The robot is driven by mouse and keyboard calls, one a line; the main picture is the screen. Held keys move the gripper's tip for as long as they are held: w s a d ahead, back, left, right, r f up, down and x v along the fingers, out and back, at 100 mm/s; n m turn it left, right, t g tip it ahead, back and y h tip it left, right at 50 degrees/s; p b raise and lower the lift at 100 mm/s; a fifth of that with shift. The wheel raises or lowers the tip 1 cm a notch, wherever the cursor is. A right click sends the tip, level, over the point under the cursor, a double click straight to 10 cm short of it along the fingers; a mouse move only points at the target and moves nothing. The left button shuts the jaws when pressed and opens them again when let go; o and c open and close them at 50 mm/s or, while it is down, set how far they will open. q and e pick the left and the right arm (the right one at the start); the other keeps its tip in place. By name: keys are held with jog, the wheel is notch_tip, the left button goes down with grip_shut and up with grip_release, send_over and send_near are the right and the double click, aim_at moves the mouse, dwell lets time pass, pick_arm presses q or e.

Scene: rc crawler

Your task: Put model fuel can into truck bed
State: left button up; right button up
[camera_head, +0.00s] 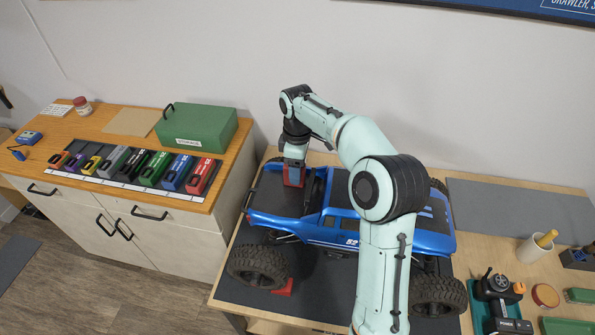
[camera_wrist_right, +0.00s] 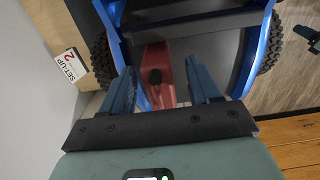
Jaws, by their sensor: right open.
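The blue truck (camera_head: 335,228) with big black tyres stands on the right-hand table, its dark bed (camera_head: 272,196) toward the left. My right gripper (camera_head: 294,163) is over the bed. Its blue fingers (camera_wrist_right: 163,88) are apart, one on each side of the can, with gaps visible. The can's underside is hidden. My left gripper is in neither view.
A wooden cabinet (camera_head: 235,150) at left holds a green box (camera_head: 196,127) and a row of coloured packs (camera_head: 155,168). A green tray (camera_head: 482,311) with tools and a cup (camera_head: 533,249) stand at right. A grey mat (camera_head: 520,207) is bare.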

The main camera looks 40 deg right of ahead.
notch_tip(320, 180, up, 10)
jog(key=shift+f, duration=0.1)
dwell(0.7)
